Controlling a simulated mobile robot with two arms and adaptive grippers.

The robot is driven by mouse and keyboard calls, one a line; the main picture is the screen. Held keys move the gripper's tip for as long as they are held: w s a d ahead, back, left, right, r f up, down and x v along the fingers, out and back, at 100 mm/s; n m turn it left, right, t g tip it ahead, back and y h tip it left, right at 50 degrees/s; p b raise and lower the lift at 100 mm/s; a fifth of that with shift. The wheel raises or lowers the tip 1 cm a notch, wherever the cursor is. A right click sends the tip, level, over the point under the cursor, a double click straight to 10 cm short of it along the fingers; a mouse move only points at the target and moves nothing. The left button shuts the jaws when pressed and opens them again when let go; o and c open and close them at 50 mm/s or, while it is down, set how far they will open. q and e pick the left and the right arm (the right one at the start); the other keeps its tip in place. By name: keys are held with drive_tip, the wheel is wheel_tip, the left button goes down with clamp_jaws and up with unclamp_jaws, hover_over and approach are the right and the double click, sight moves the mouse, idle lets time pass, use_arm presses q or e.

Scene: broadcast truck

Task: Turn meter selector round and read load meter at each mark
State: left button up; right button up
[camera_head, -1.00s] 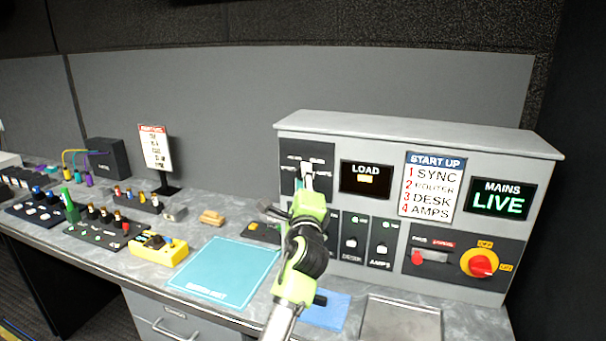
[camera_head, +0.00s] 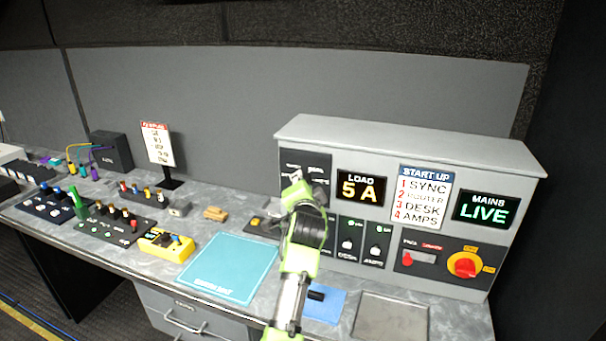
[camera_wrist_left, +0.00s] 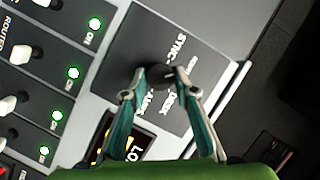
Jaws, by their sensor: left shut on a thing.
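The load meter (camera_head: 361,188) on the grey power cabinet reads "LOAD 5 A" in amber. The meter selector's dark plate (camera_head: 318,163) is left of it, its knob mostly hidden by my left gripper (camera_head: 304,187). In the left wrist view my left gripper (camera_wrist_left: 155,84) is shut on the round black selector knob (camera_wrist_left: 154,74). SYNC and DESK labels are legible around the knob. A short white mark shows at the knob's edge, but I cannot tell which label it points to. The load meter (camera_wrist_left: 128,147) is partly hidden there by a finger. My right gripper is not in view.
Several switches with lit green lamps (camera_wrist_left: 73,73) sit beside the selector plate. The mains display (camera_head: 486,210) reads LIVE, above a red rotary switch (camera_head: 464,265). A start-up card (camera_head: 425,192) hangs between displays. A teal mat (camera_head: 229,268) lies on the desk.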

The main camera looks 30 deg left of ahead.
use_arm(q)
drive_tip(key=shift+s+a+r+n+g+h+p, duration=0.15)
drive_tip(key=shift+n+h+p, duration=0.9)
drive_tip(key=shift+n+p, duration=0.6)
drive_tip(key=shift+w+a+n+g+h+p, duration=0.15)
drive_tip(key=shift+n+h+p, duration=0.9)
drive_tip(key=shift+n+p, duration=0.6)
drive_tip(key=shift+s+d, duration=0.1)
drive_tip(key=o, duration=1.1)
drive_tip(key=v, duration=1.2)
